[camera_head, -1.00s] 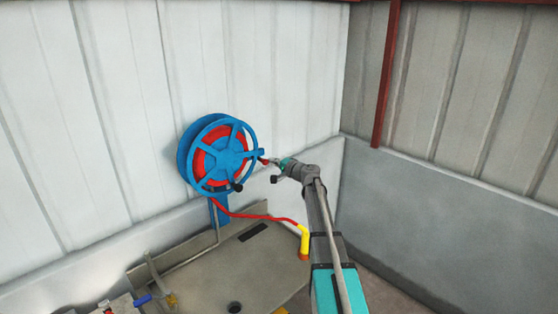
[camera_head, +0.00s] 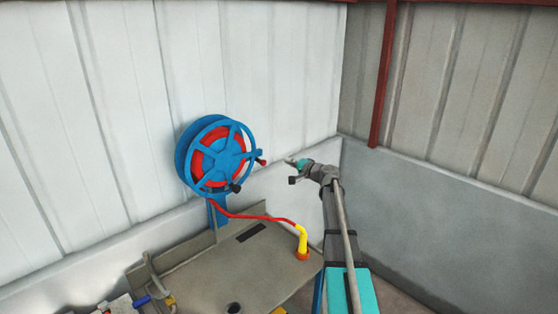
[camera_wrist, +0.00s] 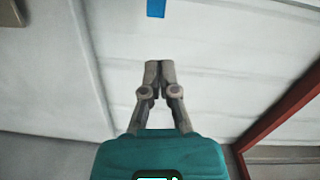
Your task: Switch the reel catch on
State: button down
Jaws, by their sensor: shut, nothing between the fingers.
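The hose reel (camera_head: 187,152) is blue with a red hose wound in it, mounted at the white wall. On its right side a short blue part (camera_head: 256,153) carries a red-tipped lever (camera_head: 261,161), which looks like the reel catch. It points down and right; its exact setting is too small to tell. My gripper (camera_head: 290,161) is to the right of the red tip, with a clear gap between them. In the wrist view my gripper (camera_wrist: 160,64) is shut and empty, its fingertips together. A blue piece (camera_wrist: 156,8) shows beyond them at the top edge.
A black crank knob (camera_head: 235,187) sticks out low on the reel. The red hose (camera_head: 250,216) runs to a yellow nozzle (camera_head: 302,238) on the grey bench (camera_head: 215,275). A red post (camera_head: 383,80) stands near the wall corner.

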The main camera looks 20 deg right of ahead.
jog(key=shift+v, duration=2.35)
jog(key=shift+a+f, duration=0.1)
jog(key=s+a+f+n+g, duration=0.2)
jog(key=s+a+f+g, duration=0.15)
jog(key=a, duration=0.35)
jog(key=s+a+f+n+g, duration=0.2)
jog(key=s+a+f+n, duration=0.15)
jog(key=a, duration=0.45)
jog(key=s+a+f+n+g, duration=0.2)
jog(key=s+a+f+g, duration=0.15)
jog(key=a, duration=0.35)
jog(key=s+a+f+n+g+h, duration=0.2)
jog(key=s+a+f+g+h, duration=0.1)
jog(key=s, duration=0.7)
jog(key=s+a+f+n+g+h, duration=0.2)
jog(key=s+a+f+g+h, duration=0.2)
jog(key=s, duration=0.6)
jog(key=shift+a+f+b, duration=0.15)
jog(key=shift+f+b, duration=0.3)
jog(key=shift+f, duration=0.25)
jog(key=shift+s, duration=0.1)
